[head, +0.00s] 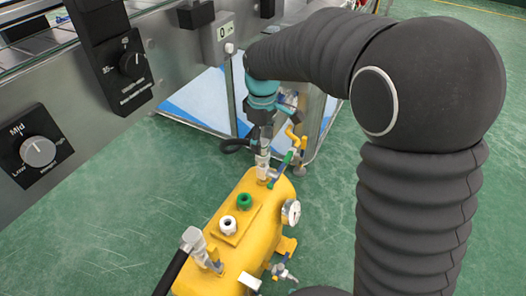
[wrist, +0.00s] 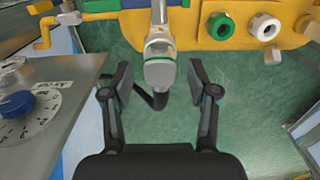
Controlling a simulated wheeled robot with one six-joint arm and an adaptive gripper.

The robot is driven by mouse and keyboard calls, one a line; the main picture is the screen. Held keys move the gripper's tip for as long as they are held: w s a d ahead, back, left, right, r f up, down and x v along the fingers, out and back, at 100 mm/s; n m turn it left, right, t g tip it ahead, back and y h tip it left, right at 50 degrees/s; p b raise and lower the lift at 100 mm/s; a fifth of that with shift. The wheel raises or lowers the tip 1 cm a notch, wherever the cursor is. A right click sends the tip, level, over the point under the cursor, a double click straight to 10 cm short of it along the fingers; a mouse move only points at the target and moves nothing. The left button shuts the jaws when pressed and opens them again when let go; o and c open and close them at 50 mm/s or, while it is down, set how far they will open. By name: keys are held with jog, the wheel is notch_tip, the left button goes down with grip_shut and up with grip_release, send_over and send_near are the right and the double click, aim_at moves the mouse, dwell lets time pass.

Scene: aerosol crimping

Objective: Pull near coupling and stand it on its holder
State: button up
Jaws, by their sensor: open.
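A yellow tank (head: 226,262) carries two grey couplings with black hoses. One coupling (head: 195,246) is at the lower left end in the head view. The other coupling (head: 263,152) is at the upper end, under my gripper (head: 262,132). In the wrist view my gripper (wrist: 160,88) is open, with a grey coupling (wrist: 160,70) between its fingers and a gap on both sides. That coupling sits in line with a fitting on the tank. A green ring holder (head: 244,200) and a white ring holder (head: 229,224) stand on top of the tank between the couplings.
A gauge (head: 291,213) and a green valve handle (head: 287,158) are beside the upper coupling, with a yellow handle (head: 294,137) close by. A grey machine panel with a knob (head: 38,151) runs along the left. Green floor (head: 110,225) is open left of the tank.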

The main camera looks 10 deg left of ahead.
aim_at(263, 141)
jog(key=shift+f+b, duration=0.35)
jog(key=shift+f, duration=0.7)
jog(key=shift+p, duration=0.3)
dwell(0.4)
grip_shut()
jog(key=shift+r, duration=0.15)
jog(key=shift+r+p, duration=1.5)
jog(key=shift+r, duration=1.4)
